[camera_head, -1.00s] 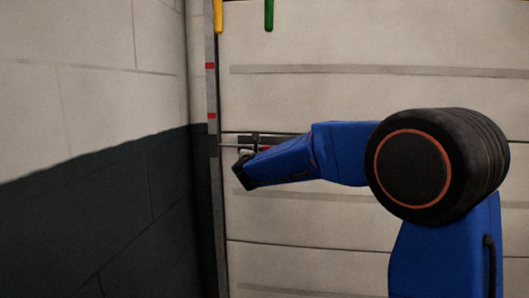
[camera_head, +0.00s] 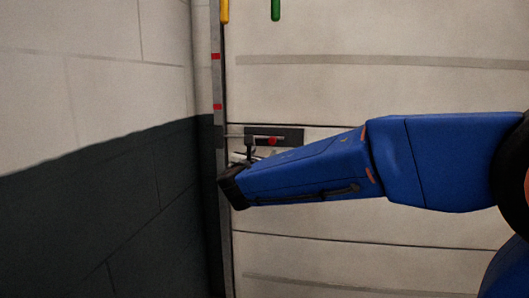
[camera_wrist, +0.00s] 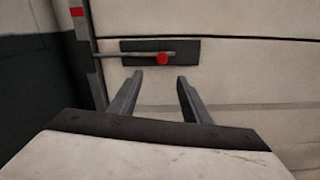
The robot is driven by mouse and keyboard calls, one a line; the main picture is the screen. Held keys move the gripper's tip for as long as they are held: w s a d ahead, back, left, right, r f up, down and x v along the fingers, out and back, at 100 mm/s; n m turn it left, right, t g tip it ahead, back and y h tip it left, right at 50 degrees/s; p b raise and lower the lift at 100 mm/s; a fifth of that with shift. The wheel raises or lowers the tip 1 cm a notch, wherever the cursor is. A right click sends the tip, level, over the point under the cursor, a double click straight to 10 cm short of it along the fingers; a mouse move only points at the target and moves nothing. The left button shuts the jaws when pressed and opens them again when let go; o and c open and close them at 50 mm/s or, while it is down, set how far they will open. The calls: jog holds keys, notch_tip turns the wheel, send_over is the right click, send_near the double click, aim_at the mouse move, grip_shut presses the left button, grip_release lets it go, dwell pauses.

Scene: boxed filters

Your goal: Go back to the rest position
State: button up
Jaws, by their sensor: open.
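My gripper (camera_wrist: 159,85) is open and empty in the wrist view, its two fingers apart and pointing at a pale panelled door. In the head view my blue arm reaches in from the right and hides most of the gripper. A dark latch plate (camera_wrist: 190,50) with a thin metal bar (camera_wrist: 125,54) and a red knob (camera_wrist: 162,59) sits on the door just beyond the fingertips. The fingers do not appear to touch it. The latch plate also shows in the head view (camera_head: 292,135), just above my arm, with the red knob (camera_head: 272,141) on it.
The pale door (camera_head: 400,90) fills the back. A grey upright rail (camera_head: 217,80) with red marks runs along its left edge. A wall (camera_head: 90,100), light above and dark below, stands close on the left. Yellow (camera_head: 225,10) and green (camera_head: 275,9) handles hang at the top.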

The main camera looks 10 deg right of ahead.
jog(key=shift+s+a, duration=0.1)
jog(key=shift+s, duration=0.15)
jog(key=s+d+f+m+g+h, duration=0.1)
jog(key=s+d+f+m+g, duration=0.4)
jog(key=s+d+m, duration=0.5)
jog(key=s+d+f+m+g+h, duration=0.1)
jog(key=s+d+f+m+g, duration=0.35)
jog(key=s+d+f, duration=0.6)
jog(key=s+a+f+m+g+y, duration=0.1)
jog(key=s+f+m+y, duration=0.2)
jog(key=s+m, duration=0.5)
jog(key=s+a+f+m+g+y, duration=0.1)
jog(key=s+f+m+y, duration=0.3)
jog(key=s, duration=0.9)
notch_tip(320, 180, down, 2)
jog(key=m+g, duration=0.1)
jog(key=m, duration=0.3)
jog(key=shift+f+y, duration=0.25)
jog(key=shift+y, duration=0.05)
